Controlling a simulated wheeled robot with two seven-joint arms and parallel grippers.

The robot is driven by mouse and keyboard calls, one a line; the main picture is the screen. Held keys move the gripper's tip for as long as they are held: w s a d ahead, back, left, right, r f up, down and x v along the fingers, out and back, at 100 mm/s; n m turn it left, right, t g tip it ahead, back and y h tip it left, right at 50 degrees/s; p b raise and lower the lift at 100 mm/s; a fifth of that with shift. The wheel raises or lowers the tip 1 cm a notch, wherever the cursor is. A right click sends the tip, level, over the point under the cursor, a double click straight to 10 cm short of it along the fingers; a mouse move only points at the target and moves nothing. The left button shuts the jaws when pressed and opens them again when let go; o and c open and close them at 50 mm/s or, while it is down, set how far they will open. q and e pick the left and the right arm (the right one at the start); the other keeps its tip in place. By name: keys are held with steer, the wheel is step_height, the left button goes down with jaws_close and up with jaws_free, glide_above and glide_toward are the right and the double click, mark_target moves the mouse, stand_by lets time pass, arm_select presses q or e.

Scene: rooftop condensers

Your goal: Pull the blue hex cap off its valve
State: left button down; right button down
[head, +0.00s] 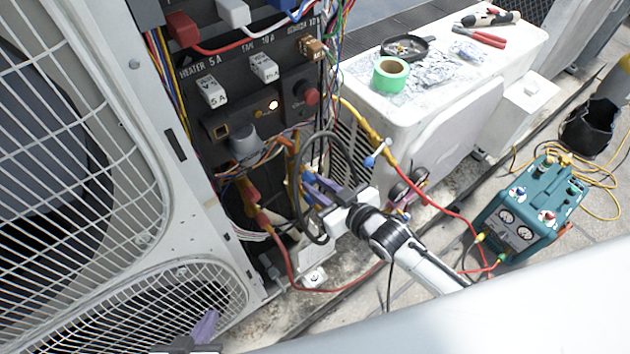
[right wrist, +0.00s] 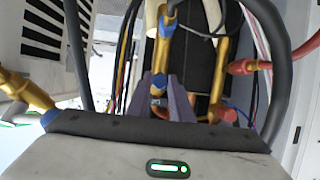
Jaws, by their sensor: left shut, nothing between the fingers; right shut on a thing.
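My right gripper (head: 314,187) has its purple fingers among the pipes and hoses at the foot of the open electrical panel. It is shut on a small blue piece, which looks like the blue hex cap (head: 309,177). My left gripper (head: 205,326) is shut and empty at the bottom edge, in front of the lower fan grille.
A dark hose loop (head: 318,140) and a red hose (head: 290,265) run close around my right gripper. A white unit (head: 490,110) carries green tape (head: 390,76) and tools. A teal gauge machine (head: 530,208) stands right. A fan grille (head: 70,130) fills the left.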

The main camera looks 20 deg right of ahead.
steer(key=shift+s+d+p, duration=0.2)
steer(key=shift+s+p, duration=0.1)
steer(key=shift+s, duration=0.15)
steer(key=shift+s+d+p, duration=0.2)
steer(key=shift+s+p, duration=0.1)
steer(key=shift+s, duration=0.15)
steer(key=shift+s, duration=0.15)
steer(key=s, duration=0.1)
steer(key=s+d+p, duration=0.1)
steer(key=s+p, duration=0.1)
steer(key=shift+s+d, duration=0.25)
stand_by(0.4)
